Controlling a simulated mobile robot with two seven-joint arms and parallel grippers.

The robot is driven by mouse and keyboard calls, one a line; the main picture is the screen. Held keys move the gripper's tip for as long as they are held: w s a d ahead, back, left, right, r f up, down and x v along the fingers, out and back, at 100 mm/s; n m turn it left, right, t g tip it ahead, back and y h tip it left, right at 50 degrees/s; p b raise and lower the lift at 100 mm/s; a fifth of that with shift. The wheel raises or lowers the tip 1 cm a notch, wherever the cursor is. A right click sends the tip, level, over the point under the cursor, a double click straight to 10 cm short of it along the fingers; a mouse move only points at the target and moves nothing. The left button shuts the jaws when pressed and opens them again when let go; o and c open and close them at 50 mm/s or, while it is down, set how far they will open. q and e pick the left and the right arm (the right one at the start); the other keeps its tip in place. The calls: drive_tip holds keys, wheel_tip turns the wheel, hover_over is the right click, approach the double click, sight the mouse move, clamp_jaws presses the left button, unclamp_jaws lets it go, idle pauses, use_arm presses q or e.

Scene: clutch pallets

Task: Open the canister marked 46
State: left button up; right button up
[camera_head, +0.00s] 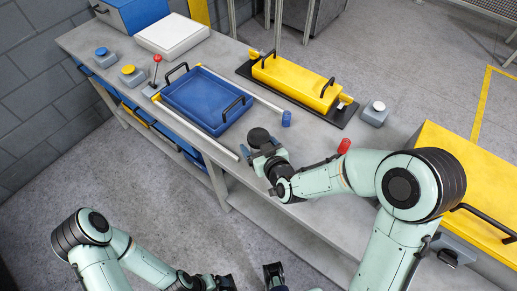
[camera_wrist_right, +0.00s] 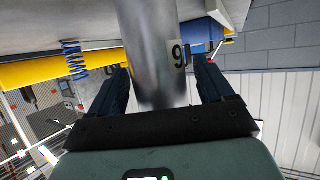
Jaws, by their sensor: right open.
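A grey metal canister (camera_wrist_right: 150,50) fills the middle of the right wrist view. Its white label shows a digit like an upside-down 6, the rest turned out of sight. In the head view its dark round top (camera_head: 258,137) shows at the bench's front edge, the body mostly hidden. My right gripper (camera_head: 262,155) is open beside it. In the right wrist view its fingers (camera_wrist_right: 160,75) stand on either side of the canister, with a gap at the left finger. My left gripper is low at the bottom edge of the head view, partly cut off.
A red cylinder (camera_head: 344,146) stands near my right forearm. A yellow case (camera_head: 298,82) lies on a black mat at the back. Button boxes (camera_head: 375,113) stand about.

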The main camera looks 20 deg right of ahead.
drive_tip(key=c, duration=1.3)
drive_tip(key=shift+r, duration=0.1)
drive_tip(key=shift+r, duration=0.55)
wheel_tip(320, 180, up, 10)
drive_tip(key=p, duration=0.2)
drive_tip(key=shift+p, duration=0.4)
use_arm(q)
drive_tip(key=w+r+p, duration=0.3)
drive_tip(key=r+p, duration=0.1)
drive_tip(key=r, duration=0.3)
drive_tip(key=shift+w+r+t, duration=0.25)
drive_tip(key=shift+r+t, duration=0.05)
use_arm(e)
wheel_tip(320, 180, up, 9)
drive_tip(key=shift+f, duration=0.1)
